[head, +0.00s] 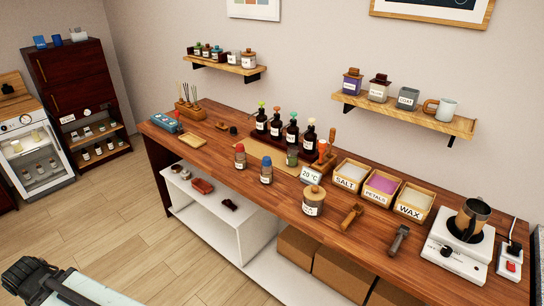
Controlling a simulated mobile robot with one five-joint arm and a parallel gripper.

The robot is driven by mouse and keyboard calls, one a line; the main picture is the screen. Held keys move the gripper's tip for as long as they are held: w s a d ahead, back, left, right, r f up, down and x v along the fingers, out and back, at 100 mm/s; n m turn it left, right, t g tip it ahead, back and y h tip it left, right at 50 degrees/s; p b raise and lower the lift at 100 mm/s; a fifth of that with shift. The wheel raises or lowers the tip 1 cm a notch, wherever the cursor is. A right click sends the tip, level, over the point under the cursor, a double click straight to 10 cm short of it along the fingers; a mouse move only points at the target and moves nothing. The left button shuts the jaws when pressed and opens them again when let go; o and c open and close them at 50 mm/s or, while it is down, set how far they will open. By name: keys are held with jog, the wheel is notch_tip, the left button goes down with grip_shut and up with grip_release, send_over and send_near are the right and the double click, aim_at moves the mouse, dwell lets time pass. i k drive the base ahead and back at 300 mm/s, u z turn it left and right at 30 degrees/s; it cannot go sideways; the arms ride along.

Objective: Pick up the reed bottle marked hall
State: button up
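Small bottles with thin reeds (184,93) stand in a wooden holder (198,114) at the far left end of the long wooden workbench. They are too small for me to read a label, so I cannot tell which is marked hall. A dark part of my own arm (36,278) shows in the lower left corner, over the floor and far from the bench. I cannot make out its fingertips or whether my gripper is open or shut. Nothing of mine touches the reed bottles.
Labelled bins (349,176) and a hot plate (457,244) are right. Two shelves hang above. Floor in front is clear.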

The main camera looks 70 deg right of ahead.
aim_at(292, 151)
jog(key=u, duration=0.05)
jog(key=i, duration=2.3)
jog(key=z, duration=3.1)
jog(key=i, duration=1)
jog(key=u, duration=0.1)
